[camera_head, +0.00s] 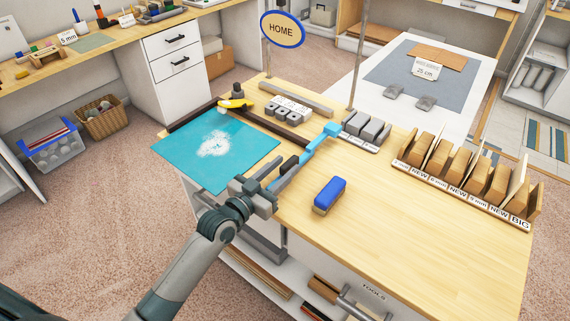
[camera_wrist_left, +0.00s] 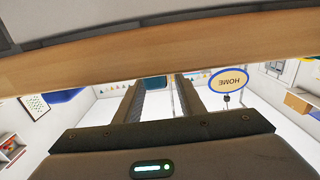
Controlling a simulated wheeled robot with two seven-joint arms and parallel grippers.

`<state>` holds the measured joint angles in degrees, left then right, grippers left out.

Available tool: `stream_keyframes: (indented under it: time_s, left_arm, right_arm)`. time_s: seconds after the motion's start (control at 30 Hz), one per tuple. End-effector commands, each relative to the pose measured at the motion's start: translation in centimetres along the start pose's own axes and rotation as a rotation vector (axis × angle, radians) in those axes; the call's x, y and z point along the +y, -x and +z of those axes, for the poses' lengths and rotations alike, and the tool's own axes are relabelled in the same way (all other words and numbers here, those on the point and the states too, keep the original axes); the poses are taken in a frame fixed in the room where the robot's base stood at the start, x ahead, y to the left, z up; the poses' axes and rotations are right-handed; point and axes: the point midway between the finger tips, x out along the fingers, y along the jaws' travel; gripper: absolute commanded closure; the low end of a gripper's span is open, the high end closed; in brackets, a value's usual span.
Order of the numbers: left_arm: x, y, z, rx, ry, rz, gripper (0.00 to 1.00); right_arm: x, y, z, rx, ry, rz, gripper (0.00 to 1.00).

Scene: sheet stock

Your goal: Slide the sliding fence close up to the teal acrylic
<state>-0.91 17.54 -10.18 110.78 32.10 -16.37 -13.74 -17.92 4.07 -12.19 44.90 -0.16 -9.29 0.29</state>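The teal acrylic (camera_head: 245,157) lies flat at the bench's left corner, slightly overhanging, with a whitish patch on it. A dark bar (camera_head: 267,124) runs along its far side; a light-blue piece (camera_head: 318,143) slants up from near my gripper to this bar's right end. I cannot tell which part is the sliding fence. My left gripper (camera_head: 284,172) is low over the bench, just right of the sheet. In the left wrist view its fingers (camera_wrist_left: 162,98) stand apart; a dark blue-teal piece (camera_wrist_left: 154,82) shows between the tips, with no clear grip. My right gripper is out of view.
A blue block (camera_head: 330,195) lies right of my left gripper. A yellow-handled tool (camera_head: 234,103), a grey bar (camera_head: 297,97) and grey blocks (camera_head: 368,129) are farther back. A wooden rack (camera_head: 450,181) stands at the right. The bench front is clear.

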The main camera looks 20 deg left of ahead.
Motion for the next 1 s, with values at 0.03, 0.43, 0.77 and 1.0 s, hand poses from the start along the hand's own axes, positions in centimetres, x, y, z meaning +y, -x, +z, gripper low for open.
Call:
stream_keyframes:
  time_s: [0.03, 0.43, 0.77, 1.0]
  left_arm:
    - [0.0, -0.4, 0.0, 0.0, 0.001, 0.0, 0.64]
    - [0.0, -1.1, 0.0, 0.0, -0.001, 0.0, 0.64]
    - [0.0, -1.1, 0.0, 0.0, -0.001, 0.0, 1.0]
    - [-1.7, -1.1, 0.3, -0.001, -0.005, 0.0, 1.0]
  right_arm:
    - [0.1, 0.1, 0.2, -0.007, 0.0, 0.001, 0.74]
    - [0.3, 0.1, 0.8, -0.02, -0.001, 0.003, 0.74]
    - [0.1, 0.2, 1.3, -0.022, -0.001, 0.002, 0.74]
    - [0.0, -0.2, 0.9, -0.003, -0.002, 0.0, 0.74]
